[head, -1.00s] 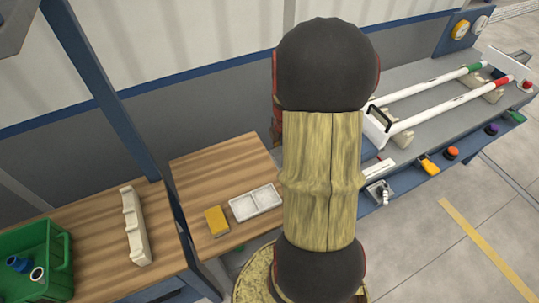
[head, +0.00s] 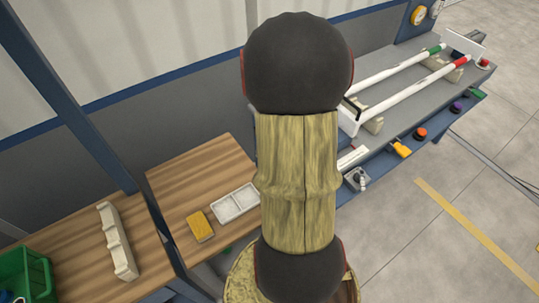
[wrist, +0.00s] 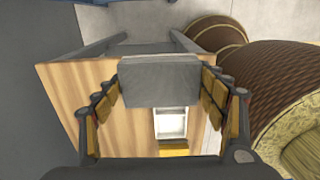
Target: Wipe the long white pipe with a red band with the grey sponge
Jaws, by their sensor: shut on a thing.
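The long white pipe with a red band (head: 400,95) lies on the grey bench at the right in the head view, its red-banded end at the far side. It rests on pale supports beside a similar pipe with a green band (head: 395,72). My gripper (wrist: 160,95) is shut on the grey sponge (wrist: 160,82), which sits between its fingers in the wrist view. The sponge is above the wooden table, apart from the pipe. In the head view my arm hides the gripper and sponge.
A white two-part tray (head: 237,188) and a yellow sponge (head: 200,226) are on the wooden table (head: 180,183). A pale notched rack (head: 116,240) and a green crate (head: 25,272) stand at left. Coloured buttons (head: 420,134) line the grey bench's front edge.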

